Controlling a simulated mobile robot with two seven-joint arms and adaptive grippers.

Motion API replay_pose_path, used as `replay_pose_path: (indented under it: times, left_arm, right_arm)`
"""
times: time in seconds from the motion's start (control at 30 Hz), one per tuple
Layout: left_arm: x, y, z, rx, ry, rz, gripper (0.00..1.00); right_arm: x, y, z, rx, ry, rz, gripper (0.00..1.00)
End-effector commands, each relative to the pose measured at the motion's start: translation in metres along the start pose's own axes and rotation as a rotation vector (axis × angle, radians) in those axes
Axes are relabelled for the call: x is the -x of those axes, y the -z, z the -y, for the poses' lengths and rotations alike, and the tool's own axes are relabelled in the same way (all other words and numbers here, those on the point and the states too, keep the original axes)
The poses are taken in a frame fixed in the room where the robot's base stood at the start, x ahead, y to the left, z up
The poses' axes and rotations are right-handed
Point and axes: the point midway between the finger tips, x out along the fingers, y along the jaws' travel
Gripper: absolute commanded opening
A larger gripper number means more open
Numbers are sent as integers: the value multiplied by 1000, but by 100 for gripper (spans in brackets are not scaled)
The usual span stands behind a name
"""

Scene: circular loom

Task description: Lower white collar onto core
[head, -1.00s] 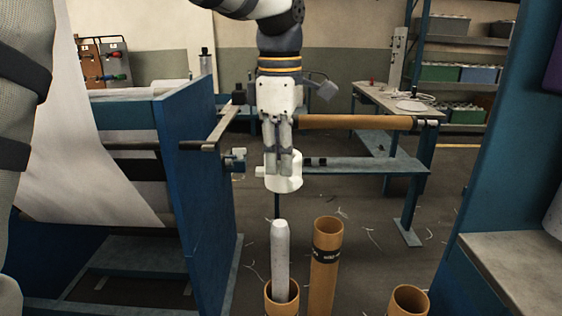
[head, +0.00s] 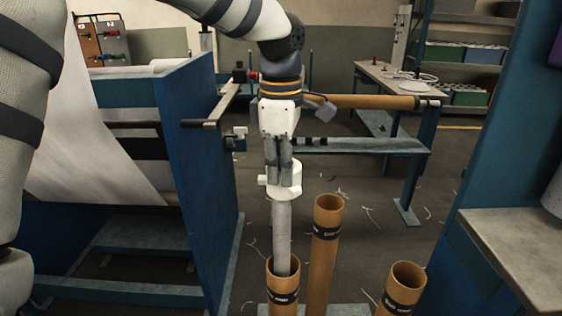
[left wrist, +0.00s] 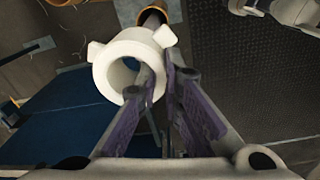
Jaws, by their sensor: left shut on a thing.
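The white collar (head: 284,191) is a short ring with side lugs, held in my left gripper (head: 280,165). In the left wrist view the fingers (left wrist: 160,75) are shut on the wall of the collar (left wrist: 112,62), and its hole is partly visible. The pale grey core (head: 281,235) stands upright in a brown cardboard tube (head: 283,283). In the head view the collar overlaps the core's top end. I cannot tell whether it is around the core or just in front of or above it. My right gripper is not in view.
Two more brown tubes stand close by, one behind (head: 325,235) and one at the right (head: 402,285). A blue machine frame (head: 195,160) rises at the left and a blue post with a grey shelf (head: 520,245) at the right. A bench (head: 395,85) stands behind.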

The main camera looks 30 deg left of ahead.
Motion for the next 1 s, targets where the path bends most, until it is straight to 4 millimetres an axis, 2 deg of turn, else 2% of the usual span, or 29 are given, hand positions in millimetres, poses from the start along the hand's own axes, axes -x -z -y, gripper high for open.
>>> replay_pose_path:
  times: [0.43,1.0]
  left_arm:
    - [0,0,0,0,12,-1,0]
    - [-17,0,0,0,12,-1,0]
  right_arm:
    - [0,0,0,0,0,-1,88]
    - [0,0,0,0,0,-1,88]
